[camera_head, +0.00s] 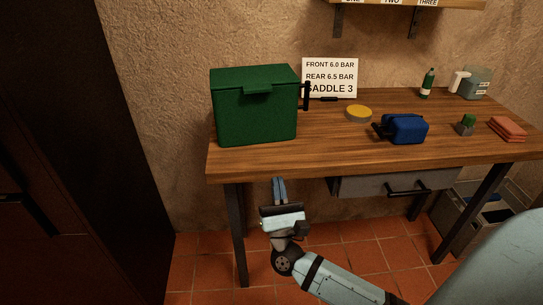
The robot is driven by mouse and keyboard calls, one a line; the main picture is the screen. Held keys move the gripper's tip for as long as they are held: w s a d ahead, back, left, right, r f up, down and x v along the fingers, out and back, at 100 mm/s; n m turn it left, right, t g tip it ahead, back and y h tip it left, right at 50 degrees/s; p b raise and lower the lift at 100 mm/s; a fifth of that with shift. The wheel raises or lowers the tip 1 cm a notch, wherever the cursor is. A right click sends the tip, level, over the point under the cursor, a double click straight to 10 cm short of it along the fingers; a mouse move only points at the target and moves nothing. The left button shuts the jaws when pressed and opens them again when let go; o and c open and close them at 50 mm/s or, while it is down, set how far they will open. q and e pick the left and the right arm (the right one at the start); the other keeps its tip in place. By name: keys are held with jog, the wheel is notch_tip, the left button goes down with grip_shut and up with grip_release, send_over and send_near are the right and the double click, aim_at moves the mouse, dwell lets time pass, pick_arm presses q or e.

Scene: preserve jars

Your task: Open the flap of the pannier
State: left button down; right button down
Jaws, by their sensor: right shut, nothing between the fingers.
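The pannier is a dark green box (256,115) standing at the left end of the wooden workbench. Its flap (257,80) lies down over the top, with a lip hanging over the front edge. A black part stands upright at its right side. My right gripper (279,180) is shut and empty. It points up, in front of the bench's front edge and below the pannier, apart from both. My left gripper is not in view.
The workbench (330,147) bears a yellow-topped tin (359,113), a blue bag (404,129), a green-and-grey block (466,125), red cloths (507,129) and a green bottle (427,83). A sign (330,75) stands behind. A drawer (395,184) hangs under the top. A dark cabinet (80,150) stands left.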

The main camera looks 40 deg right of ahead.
aim_at(264, 91)
jog(key=p+x, duration=0.1)
jog(key=x, duration=1.8)
jog(key=shift+a+r, duration=0.1)
jog(key=shift+r, duration=0.05)
pick_arm(q)
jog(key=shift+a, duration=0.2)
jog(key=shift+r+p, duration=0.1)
jog(key=shift+p, duration=0.2)
